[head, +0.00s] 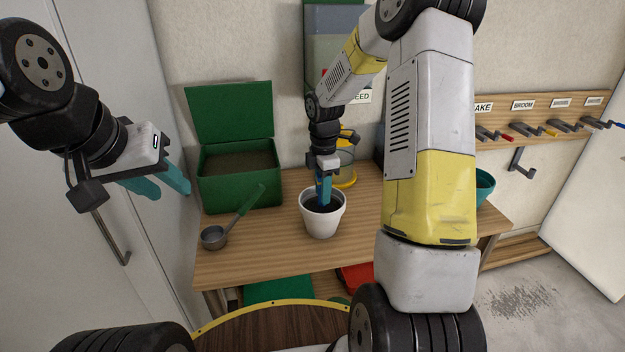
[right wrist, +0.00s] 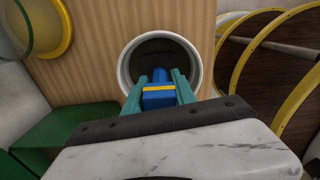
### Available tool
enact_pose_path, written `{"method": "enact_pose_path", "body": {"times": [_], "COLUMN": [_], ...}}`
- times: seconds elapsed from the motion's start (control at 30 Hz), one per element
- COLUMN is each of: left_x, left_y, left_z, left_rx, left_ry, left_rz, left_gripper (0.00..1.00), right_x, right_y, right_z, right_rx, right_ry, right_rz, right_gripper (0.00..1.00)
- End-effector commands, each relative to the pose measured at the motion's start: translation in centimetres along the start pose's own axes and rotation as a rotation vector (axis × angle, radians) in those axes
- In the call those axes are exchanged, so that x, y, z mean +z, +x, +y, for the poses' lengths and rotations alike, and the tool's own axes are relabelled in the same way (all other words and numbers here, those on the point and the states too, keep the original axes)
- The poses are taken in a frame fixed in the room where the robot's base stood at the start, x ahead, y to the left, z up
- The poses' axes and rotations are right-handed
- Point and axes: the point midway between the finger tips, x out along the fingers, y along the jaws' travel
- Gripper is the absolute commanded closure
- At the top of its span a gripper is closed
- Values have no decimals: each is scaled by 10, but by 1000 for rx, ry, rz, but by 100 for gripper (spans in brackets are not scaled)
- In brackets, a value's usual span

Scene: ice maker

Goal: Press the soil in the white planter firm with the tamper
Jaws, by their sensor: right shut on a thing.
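The white planter (head: 313,226) stands upright on the wooden table, with dark soil (head: 312,206) inside. Its round rim (right wrist: 126,80) also shows in the right wrist view. My right gripper (head: 323,174) is above the planter, pointing down, its teal fingers (right wrist: 160,90) shut on the blue tamper (head: 325,192). The tamper, with a yellow band, also shows in the right wrist view (right wrist: 158,99); its lower end reaches inside the planter's rim. Whether it touches the soil is hidden. My left gripper (head: 171,192) is open and empty, left of the table.
An open green box (head: 240,193) of soil is on the table (head: 275,235) at the back left, with a metal scoop (head: 214,237) in front. A yellow-based clear container (head: 345,170) stands behind the planter. A teal pot (head: 485,185) is at the right.

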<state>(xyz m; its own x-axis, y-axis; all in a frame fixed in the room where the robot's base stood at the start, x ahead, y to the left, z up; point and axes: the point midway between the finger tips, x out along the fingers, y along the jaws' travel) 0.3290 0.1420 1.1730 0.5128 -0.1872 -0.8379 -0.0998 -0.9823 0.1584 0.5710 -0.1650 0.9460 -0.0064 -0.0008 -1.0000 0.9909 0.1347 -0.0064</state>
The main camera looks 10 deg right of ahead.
Motion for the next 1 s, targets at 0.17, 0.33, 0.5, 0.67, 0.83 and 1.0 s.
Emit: {"method": "enact_pose_path", "body": {"times": [0.17,0.33,0.5,0.67,0.83,1.0], "left_x": [0,0,0,0,0,0], "left_y": [0,0,0,0,0,0], "left_z": [0,0,0,0,0,0], "left_rx": [0,0,0,0,0,0], "left_ry": [0,0,0,0,0,0], "left_rz": [0,0,0,0,0,0], "left_gripper": [64,64,64,64,64,64], "right_x": [0,0,0,0,0,0], "right_y": [-13,-25,-36,-42,-42,-41], "right_z": [1,1,0,0,0,0], "right_rx": [3,4,3,1,1,1], "right_ry": [0,0,1,1,0,0], "right_rz": [-1,-1,0,0,0,0], "right_gripper": [100,100,100,100,100,100]}}
